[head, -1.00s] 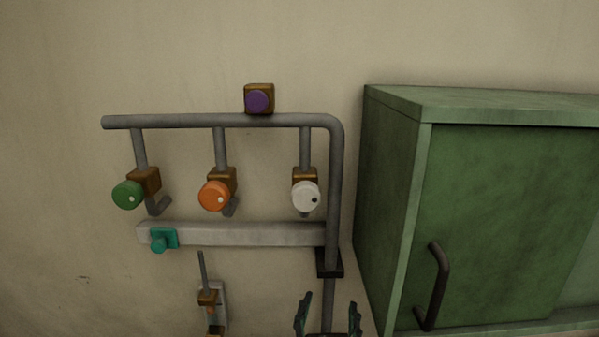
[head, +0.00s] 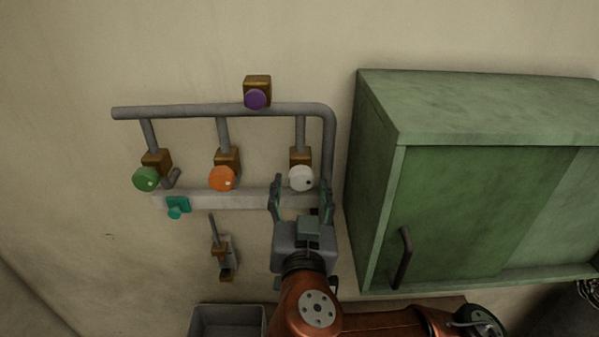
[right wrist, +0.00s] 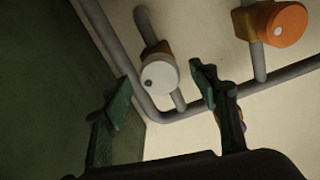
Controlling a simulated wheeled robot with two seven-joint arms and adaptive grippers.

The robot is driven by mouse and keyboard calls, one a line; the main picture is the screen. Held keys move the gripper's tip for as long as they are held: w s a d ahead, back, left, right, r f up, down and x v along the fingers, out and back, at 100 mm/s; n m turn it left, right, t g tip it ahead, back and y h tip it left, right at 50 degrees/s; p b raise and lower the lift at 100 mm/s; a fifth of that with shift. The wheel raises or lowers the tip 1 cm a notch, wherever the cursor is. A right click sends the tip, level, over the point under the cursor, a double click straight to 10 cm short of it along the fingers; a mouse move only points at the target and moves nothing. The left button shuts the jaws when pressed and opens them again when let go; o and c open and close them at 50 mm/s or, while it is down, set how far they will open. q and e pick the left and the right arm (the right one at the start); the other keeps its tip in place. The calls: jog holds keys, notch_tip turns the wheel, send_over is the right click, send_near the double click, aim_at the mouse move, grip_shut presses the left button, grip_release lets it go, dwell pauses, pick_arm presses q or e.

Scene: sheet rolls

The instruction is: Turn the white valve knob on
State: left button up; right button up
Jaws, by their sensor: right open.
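The white valve knob (head: 301,178) sits on a brown block on the rightmost downpipe in the head view, with a dark dot on the right of its face. My right gripper (head: 302,190) is open and empty, its fingers pointing up just below and around the knob's lower side. In the right wrist view the white knob (right wrist: 160,74) lies ahead, between the lines of the two open fingers (right wrist: 165,95) and beyond their tips. No contact with the knob is visible. My left gripper is not in view.
An orange knob (head: 222,179) and a green knob (head: 146,179) hang to the left. A purple knob (head: 256,98) is on the top pipe (head: 190,111). A green cabinet (head: 375,185) with a dark handle stands close on the right. A grey bin (head: 228,308) is below.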

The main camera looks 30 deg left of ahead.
jog(key=shift+p+x, duration=0.3)
jog(key=shift+x, duration=0.85)
jog(key=shift+c, duration=0.7)
